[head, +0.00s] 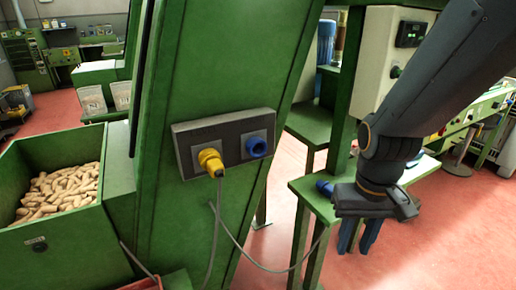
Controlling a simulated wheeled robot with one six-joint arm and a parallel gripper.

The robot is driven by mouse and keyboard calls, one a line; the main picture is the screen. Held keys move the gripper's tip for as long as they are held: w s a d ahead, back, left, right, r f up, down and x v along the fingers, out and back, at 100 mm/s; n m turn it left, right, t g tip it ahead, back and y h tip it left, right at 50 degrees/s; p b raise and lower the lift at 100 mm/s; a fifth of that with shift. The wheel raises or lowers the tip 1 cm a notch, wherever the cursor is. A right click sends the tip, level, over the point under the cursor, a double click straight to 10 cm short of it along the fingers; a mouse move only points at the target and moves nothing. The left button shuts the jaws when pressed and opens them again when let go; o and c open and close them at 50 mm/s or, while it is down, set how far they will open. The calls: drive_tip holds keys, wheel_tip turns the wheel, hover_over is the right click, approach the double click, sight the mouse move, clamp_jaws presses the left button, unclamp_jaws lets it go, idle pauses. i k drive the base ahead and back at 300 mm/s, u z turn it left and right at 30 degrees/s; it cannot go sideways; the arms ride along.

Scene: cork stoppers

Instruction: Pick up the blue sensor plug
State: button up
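The blue sensor plug (324,188) lies on the small green shelf (310,199), just left of my gripper. My gripper (357,240) hangs at the right with its blue fingers pointing down and a gap between them. It is open and I see nothing between the fingers. In the picture the fingers are lower than the plug and to its right; I cannot tell the depth between them. A dark panel (212,128) on the green machine holds a yellow plug (210,160) at left and a blue socket (257,147) at right.
A grey cable (217,225) hangs from the yellow plug, and a thin cable runs towards the shelf. A green bin (60,225) of corks stands at left. A pale control box (380,60) is behind my arm. Red floor (440,240) is clear at lower right.

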sight(325, 188)
drive_tip(key=u, duration=1.9)
drive_tip(key=k, duration=0.7)
drive_tip(key=z, duration=1.5)
